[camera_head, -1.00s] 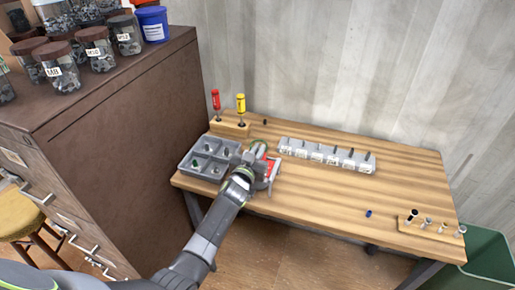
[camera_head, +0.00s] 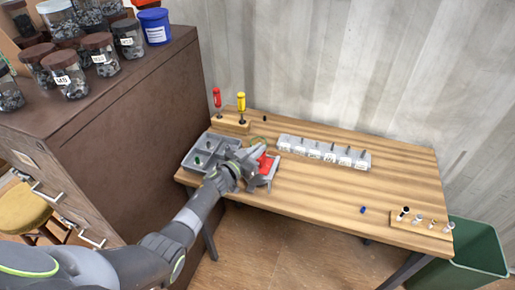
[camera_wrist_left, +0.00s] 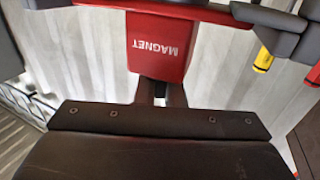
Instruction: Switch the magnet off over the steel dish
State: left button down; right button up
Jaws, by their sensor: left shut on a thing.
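My left gripper (camera_head: 257,168) is over the left part of the wooden table, shut on the red magnet (camera_head: 266,162). The magnet's red body with upside-down MAGNET lettering fills the upper middle of the left wrist view (camera_wrist_left: 160,48). Its underside and any switch are hidden. A grey compartment tray (camera_head: 188,161) lies just left of the gripper, partly covered by it, with small dark and green pieces inside. I cannot pick out a separate steel dish; the gripper and arm cover that part of the table. My right gripper is not in view.
A red screwdriver (camera_head: 217,97) and a yellow one (camera_head: 241,102) stand in a wooden block behind the tray. A row of labelled light bins (camera_head: 322,153) is to the right.

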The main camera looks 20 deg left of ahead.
pick_arm(q)
jog(key=shift+a+m+g+h, duration=0.1)
jog(key=shift+m+g+h, duration=0.6)
jog(key=shift+h, duration=0.4)
jog(key=shift+f+m+g+h+b, duration=0.15)
jog(key=shift+m+g+h+b, duration=0.2)
jog(key=shift+m+h, duration=0.25)
jog(key=m+g+h+b, duration=0.3)
jog(key=b, duration=0.2)
jog(key=m+g+h+b, duration=0.2)
jog(key=m+g+b, duration=0.1)
jog(key=b, duration=0.3)
jog(key=shift+f+g+h, duration=0.2)
jog(key=shift+g+h, duration=0.2)
jog(key=shift+g, duration=0.35)
jog(key=m+g+b, duration=0.2)
jog(key=g+b, duration=0.1)
jog(key=b, duration=0.7)
jog(key=m+g+h+b, duration=0.1)
jog(key=g+b, duration=0.3)
jog(key=b, duration=0.6)
jog(key=shift+w+m, duration=0.1)
jog(key=shift+m, duration=0.8)
jog(key=shift+r+g+b, duration=0.25)
jog(key=shift+g+b, duration=0.15)
jog(key=shift+b, duration=0.95)
jog(key=c, duration=1.5)
grip_release()
jog(key=shift+r, duration=0.1)
